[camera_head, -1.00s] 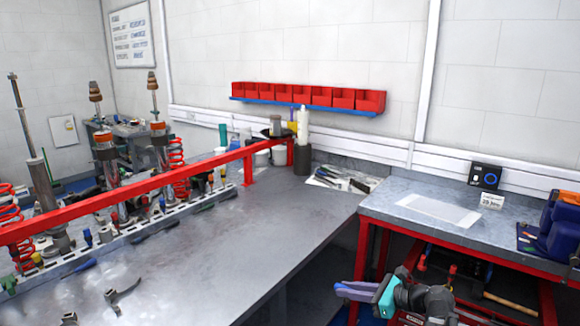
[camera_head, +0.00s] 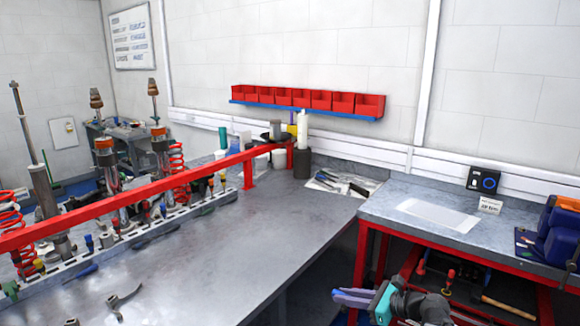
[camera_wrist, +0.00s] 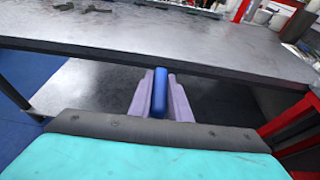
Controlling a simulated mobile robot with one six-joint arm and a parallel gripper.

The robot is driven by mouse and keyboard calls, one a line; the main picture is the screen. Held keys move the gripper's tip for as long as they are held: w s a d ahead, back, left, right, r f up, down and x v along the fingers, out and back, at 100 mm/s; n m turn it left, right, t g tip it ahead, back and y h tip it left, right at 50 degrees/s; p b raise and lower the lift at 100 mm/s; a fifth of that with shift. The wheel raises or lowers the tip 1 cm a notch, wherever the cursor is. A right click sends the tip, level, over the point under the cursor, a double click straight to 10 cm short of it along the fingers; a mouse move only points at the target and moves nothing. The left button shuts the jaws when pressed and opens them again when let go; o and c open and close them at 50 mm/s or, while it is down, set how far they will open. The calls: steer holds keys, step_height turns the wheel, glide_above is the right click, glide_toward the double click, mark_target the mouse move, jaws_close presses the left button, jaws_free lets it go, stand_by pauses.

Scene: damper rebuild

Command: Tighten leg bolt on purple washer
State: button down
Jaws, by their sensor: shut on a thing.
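My gripper (camera_head: 345,297) is at the lower right of the head view, in front of the gap between the two benches. In the wrist view its pale purple fingers (camera_wrist: 158,98) are shut on a blue rounded bar-like thing (camera_wrist: 159,92), perhaps a tool handle. The wrist view shows the fingers just short of the large grey bench's edge (camera_wrist: 150,58). I cannot make out a leg bolt or a purple washer in either view.
The large grey bench (camera_head: 250,235) has a clear middle. A curved grey tool (camera_head: 125,302) lies in front. The red-framed side bench (camera_head: 465,247) stands close right of my gripper.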

steer(key=shift+s+a+r+p, duration=0.1)
steer(key=shift+s+a+p, duration=0.2)
steer(key=shift+p, duration=1.45)
steer(key=shift+s+a+p, duration=0.1)
steer(key=shift+a+p, duration=0.3)
steer(key=shift+p, duration=1.35)
steer(key=shift+s+a, duration=0.25)
steer(key=shift+a, duration=0.7)
steer(key=shift+f, duration=0.2)
